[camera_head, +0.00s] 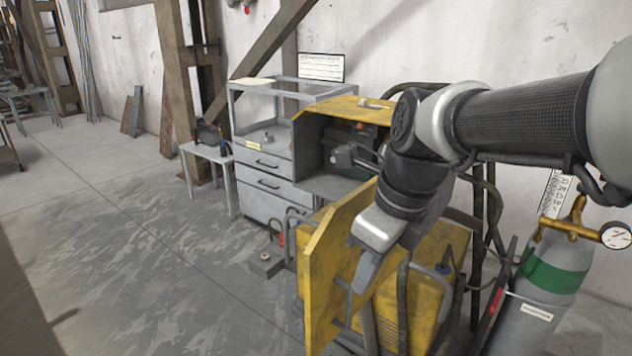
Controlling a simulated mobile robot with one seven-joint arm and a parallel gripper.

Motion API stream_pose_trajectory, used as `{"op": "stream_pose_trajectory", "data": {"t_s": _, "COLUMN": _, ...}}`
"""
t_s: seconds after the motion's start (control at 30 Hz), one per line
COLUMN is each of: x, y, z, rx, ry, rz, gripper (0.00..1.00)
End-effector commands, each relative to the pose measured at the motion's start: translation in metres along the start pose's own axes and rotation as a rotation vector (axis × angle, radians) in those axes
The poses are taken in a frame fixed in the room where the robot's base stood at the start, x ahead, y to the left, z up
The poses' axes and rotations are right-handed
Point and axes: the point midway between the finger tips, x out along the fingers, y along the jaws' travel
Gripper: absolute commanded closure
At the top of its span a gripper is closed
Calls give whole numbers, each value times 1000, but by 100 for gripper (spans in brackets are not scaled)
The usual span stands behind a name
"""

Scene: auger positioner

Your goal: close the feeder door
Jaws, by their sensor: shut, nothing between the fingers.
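The yellow wire feeder (352,106) sits on top of a yellow machine, its side open with dark parts showing inside. A yellow panel that looks like its door (325,262) stands swung out below and in front of the opening. My gripper (363,280) points down at the right of this panel, with its fingers shut and empty. The fingers overlap the panel's right part in the picture; I cannot tell whether they touch it. My arm hides the panel's upper right edge and part of the feeder's right side.
A grey drawer cabinet (266,186) stands behind, left of the feeder. A gas cylinder (545,295) with a gauge (615,236) stands at the right. Hoses hang around the yellow machine (440,275). The floor (150,260) at the left is largely clear.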

Motion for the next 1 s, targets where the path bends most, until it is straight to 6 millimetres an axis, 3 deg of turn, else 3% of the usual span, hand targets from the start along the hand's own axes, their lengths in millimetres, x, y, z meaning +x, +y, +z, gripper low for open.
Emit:
{"op": "stream_pose_trajectory", "data": {"t_s": 0.5, "x": 101, "y": 1, "z": -2, "rx": -3, "ry": 4, "rz": 2, "gripper": 100}}
{"op": "stream_pose_trajectory", "data": {"t_s": 0.7, "x": 102, "y": 0, "z": 29, "rx": -4, "ry": 1, "rz": 0, "gripper": 100}}
{"op": "stream_pose_trajectory", "data": {"t_s": 1.0, "x": 104, "y": 0, "z": 39, "rx": -3, "ry": 0, "rz": -1, "gripper": 100}}
